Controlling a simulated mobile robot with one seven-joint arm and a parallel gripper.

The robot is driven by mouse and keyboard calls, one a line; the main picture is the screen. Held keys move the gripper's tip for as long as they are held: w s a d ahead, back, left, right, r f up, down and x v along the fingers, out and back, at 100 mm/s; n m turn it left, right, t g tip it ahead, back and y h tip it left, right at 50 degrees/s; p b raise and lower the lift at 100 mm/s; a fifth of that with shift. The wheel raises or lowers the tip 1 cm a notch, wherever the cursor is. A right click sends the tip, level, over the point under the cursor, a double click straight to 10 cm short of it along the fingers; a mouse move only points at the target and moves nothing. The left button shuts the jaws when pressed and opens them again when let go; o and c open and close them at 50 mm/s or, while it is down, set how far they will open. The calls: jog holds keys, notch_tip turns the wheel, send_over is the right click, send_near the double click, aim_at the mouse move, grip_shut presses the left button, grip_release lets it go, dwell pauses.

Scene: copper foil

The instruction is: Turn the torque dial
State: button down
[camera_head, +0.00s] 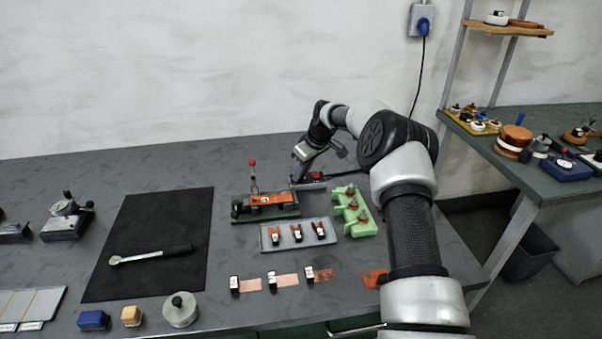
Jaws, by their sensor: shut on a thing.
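My gripper (297,179) points down at the right end of a dark green fixture (238,211) on the bench. It is shut on a small part there, beside a dark tool with a red piece (317,176). The fingers and what lies between them are too small and dark to make out clearly. I cannot tell the torque dial apart from the tool here. The fixture carries an orange copper strip (268,199) and an upright lever with a red knob (252,163). A torque wrench (150,255) with a black handle lies on a black mat (190,215).
A grey tray (268,247) with several copper clips is in front of the fixture, and a green stand (366,225) is right of it. Copper foil pieces (286,280) lie nearer the front edge. A dark cable runs right behind my arm. The bench behind the mat is clear.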

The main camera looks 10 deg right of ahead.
jog(key=shift+n, duration=0.6)
jog(key=c, duration=1.6)
grip_release()
jog(key=shift+d+r, duration=0.1)
jog(key=v, duration=1.7)
jog(key=shift+w+d+r, duration=0.1)
jog(key=shift+w+d, duration=0.15)
jog(key=shift+d, duration=0.1)
